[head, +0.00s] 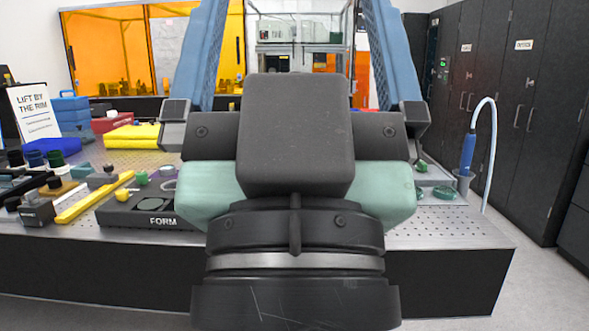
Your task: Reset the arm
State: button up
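My gripper (290,12) fills the middle of the head view, very close to the camera. Its dark grey body has pale green side parts and a black round wrist with a silver band below. Two blue lattice fingers rise from its left and right sides and stand wide apart. The gap between them is empty, and the room's back shows through it. The fingertips run out of the top of the picture. My gripper and wrist hide the middle of the bench. The rest of my arm is not in view.
A perforated metal bench (470,235) spans the view. At left stand a "LIFT BY THE RIM" sign (36,110), yellow bar (95,198), black "FORM" block (140,213) and several small parts. At right is a blue-handled hose tool (467,155). Dark cabinets (515,110) line the right wall.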

notch_tip(320, 180, up, 24)
jog(key=p, duration=2.1)
jog(key=shift+p, duration=0.3)
jog(key=shift+a, duration=0.1)
